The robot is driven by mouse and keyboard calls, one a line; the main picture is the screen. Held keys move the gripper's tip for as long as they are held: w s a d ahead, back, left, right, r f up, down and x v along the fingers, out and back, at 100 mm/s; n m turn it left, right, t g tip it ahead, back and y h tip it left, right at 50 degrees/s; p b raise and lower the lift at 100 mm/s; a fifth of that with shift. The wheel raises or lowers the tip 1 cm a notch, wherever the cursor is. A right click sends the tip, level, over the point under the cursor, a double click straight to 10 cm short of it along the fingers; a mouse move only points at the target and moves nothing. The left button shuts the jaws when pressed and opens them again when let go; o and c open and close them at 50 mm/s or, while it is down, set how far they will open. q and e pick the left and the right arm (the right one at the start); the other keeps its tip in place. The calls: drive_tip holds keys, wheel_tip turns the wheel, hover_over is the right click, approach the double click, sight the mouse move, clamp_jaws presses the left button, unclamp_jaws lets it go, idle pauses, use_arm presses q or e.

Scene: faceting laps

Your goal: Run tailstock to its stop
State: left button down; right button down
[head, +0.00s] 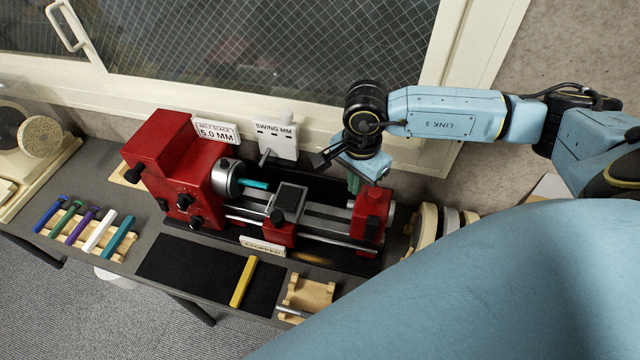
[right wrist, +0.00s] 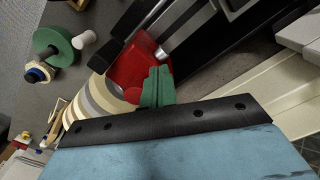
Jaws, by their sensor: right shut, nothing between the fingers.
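The green fingers show shut in the right wrist view (right wrist: 156,88). I cannot tell whether they touch the tailstock. My left gripper is not in view.
The red headstock (head: 175,165) holds a teal rod (head: 254,184) in its chuck. A "STOPPED" plate (head: 263,246) is in front. A yellow bar (head: 243,282) lies on the black mat (head: 190,268). Pale discs (head: 428,226) stand right of the tailstock. The window wall is close behind.

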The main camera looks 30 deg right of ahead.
wheel_tip(320, 180, up, 6)
drive_tip(key=p, duration=0.3)
drive_tip(key=shift+r, duration=0.15)
idle(0.6)
